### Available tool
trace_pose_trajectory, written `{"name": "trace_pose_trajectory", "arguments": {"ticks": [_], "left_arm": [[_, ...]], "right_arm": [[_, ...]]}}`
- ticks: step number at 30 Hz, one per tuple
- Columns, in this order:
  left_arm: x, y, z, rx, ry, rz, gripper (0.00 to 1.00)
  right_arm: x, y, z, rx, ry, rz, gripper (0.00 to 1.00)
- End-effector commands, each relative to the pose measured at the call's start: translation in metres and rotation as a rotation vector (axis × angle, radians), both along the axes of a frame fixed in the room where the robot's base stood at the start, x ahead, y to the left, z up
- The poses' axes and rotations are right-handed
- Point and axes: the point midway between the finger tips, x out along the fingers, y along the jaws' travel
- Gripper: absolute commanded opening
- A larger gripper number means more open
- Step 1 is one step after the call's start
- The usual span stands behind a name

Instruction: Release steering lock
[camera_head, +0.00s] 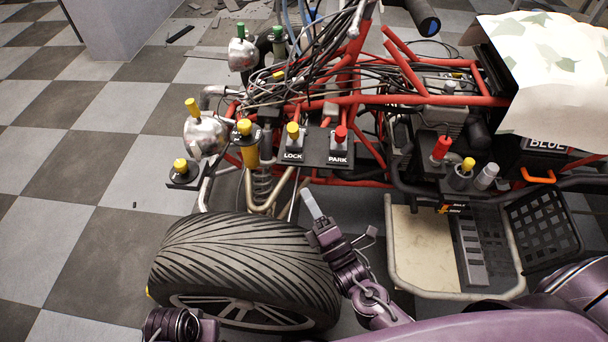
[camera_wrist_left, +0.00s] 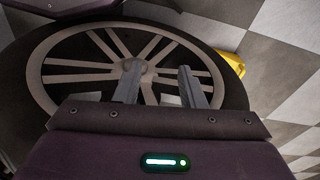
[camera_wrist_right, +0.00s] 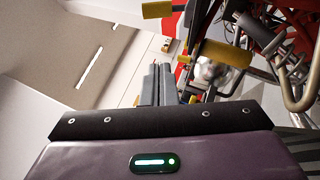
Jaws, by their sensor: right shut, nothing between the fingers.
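The lock lever (camera_head: 293,132) has a yellow knob and stands on a black panel marked LOCK in the head view. My right gripper (camera_head: 308,196) is shut and empty, below and a little right of that panel, apart from it, with its fingers pointing up. In the right wrist view its fingers (camera_wrist_right: 158,84) are together, and a yellow handle (camera_wrist_right: 222,53) shows beyond them; I cannot tell which handle it is. My left gripper (camera_wrist_left: 160,85) is open and empty over the wheel rim; its fingertips do not show in the head view.
A red-knobbed lever marked PARK (camera_head: 341,135) stands right of the lock lever. Other yellow-topped controls (camera_head: 244,128) are to the left. The tyre (camera_head: 235,255) fills the lower middle. A cream footwell tray (camera_head: 415,245) lies at right. Red frame tubes and loose cables run behind. The chequered floor at left is mostly clear.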

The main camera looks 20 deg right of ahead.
Motion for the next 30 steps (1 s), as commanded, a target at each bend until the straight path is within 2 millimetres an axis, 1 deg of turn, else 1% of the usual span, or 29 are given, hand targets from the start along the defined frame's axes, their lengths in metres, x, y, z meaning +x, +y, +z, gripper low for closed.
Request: {"name": "trace_pose_trajectory", "arguments": {"ticks": [13,15,21,30], "left_arm": [[-0.001,0.000,0.006,0.000,0.004,-0.002,0.36],[-0.001,-0.001,0.009,0.000,0.002,-0.002,0.36],[-0.002,-0.001,0.006,0.000,0.004,-0.002,0.36],[-0.001,-0.001,0.004,0.000,0.002,-0.001,0.36]], "right_arm": [[0.083,0.020,0.033,0.002,-0.005,0.000,0.00],[0.092,0.013,0.038,-0.001,-0.003,-0.002,0.00],[0.107,0.002,0.046,0.000,-0.001,0.000,0.00],[0.111,-0.001,0.048,0.001,0.000,0.001,0.00]]}}
